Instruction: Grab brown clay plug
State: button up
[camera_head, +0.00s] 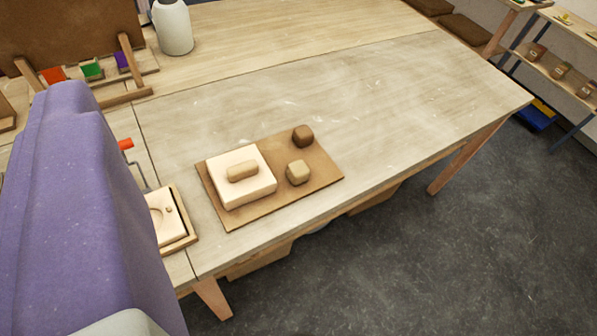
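A small dark brown clay lump, the best match for the brown clay plug (303,135), sits at the back right of a brown board (325,174) on the wooden table. A lighter tan lump (298,172) sits just in front of it, apart from it. A cream square block (247,189) lies on the board's left part, with an oblong tan piece (242,171) on top. No gripper fingers show; a large purple body, apparently part of my arm, fills the left side and hides part of the table.
A framed tray (183,243) with a cream plate stands left of the board, near a red-handled crank (126,144). A pale vase (173,27) and a wooden rack (125,78) stand behind. The table (400,100) is clear right of the board; its front edge is close.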

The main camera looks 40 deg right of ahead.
aim_at(302, 136)
jog(key=i+l+u, duration=0.1)
jog(key=i+l, duration=0.2)
jog(key=i+l+u, duration=0.1)
jog(key=i+l, duration=0.2)
jog(key=i+l+u, duration=0.15)
jog(key=l, duration=0.35)
jog(key=i+l+u, duration=0.1)
jog(key=i+l, duration=0.3)
